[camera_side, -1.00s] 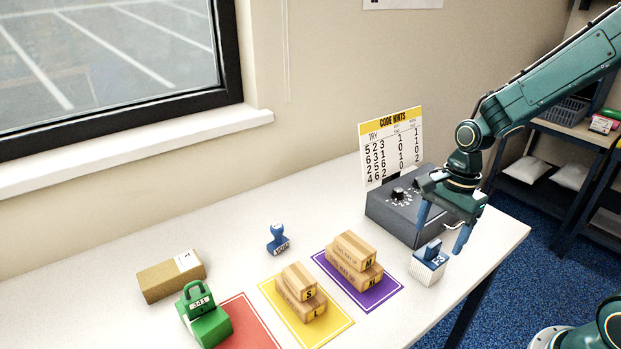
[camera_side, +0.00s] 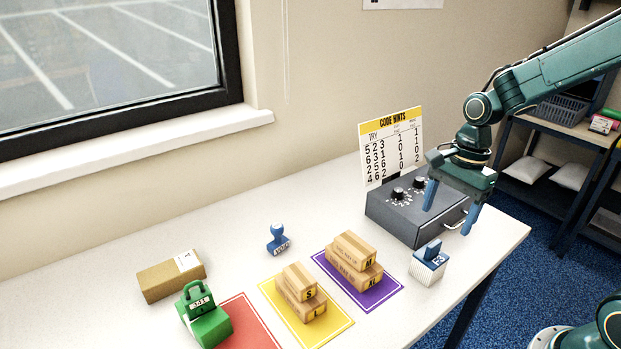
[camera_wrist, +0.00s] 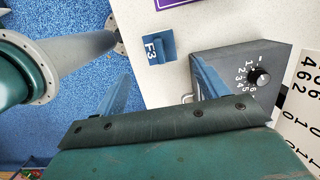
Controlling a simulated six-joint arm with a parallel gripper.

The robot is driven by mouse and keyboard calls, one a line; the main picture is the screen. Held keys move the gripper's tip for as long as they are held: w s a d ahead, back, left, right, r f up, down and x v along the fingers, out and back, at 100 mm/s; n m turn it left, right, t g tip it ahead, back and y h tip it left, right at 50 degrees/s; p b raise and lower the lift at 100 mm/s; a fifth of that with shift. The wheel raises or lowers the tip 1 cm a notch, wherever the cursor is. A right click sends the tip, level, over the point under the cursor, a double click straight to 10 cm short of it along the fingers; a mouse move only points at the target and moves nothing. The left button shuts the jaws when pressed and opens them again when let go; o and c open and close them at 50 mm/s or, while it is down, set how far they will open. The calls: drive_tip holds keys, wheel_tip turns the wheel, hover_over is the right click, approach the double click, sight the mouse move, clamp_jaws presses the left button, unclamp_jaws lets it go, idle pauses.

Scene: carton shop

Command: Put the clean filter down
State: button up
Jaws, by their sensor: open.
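The clean filter (camera_side: 428,264) is a white pleated block with a blue top marked F3. It stands upright on the white table (camera_side: 225,239) near its right front edge. In the wrist view the filter (camera_wrist: 159,47) shows from above, beyond the fingertips. My gripper (camera_side: 448,222) is open and empty, with its blue fingers above the filter and apart from it. The fingers also show in the wrist view (camera_wrist: 160,88).
A dark grey box with dials (camera_side: 412,208) stands close behind the filter. A code hints sign (camera_side: 391,147) is behind it. Cartons (camera_side: 354,262) sit on the purple mat (camera_side: 377,294) to the left. A blue stamp (camera_side: 278,240) and green padlock (camera_side: 205,318) stand farther left.

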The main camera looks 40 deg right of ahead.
drive_tip(key=shift+s+a+r+n, duration=0.15)
drive_tip(key=shift+s+r+n, duration=0.05)
drive_tip(key=shift+r+n, duration=0.25)
drive_tip(key=s+a+r+n+t+h, duration=0.1)
drive_tip(key=s+a+r+n+t, duration=0.1)
drive_tip(key=s+r+n, duration=0.4)
drive_tip(key=s+a+r+n+t, duration=0.2)
drive_tip(key=s+r+n, duration=0.4)
drive_tip(key=n, duration=0.5)
drive_tip(key=shift+s+t+h, duration=0.4)
drive_tip(key=shift+s+t, duration=0.4)
drive_tip(key=shift+s, duration=0.1)
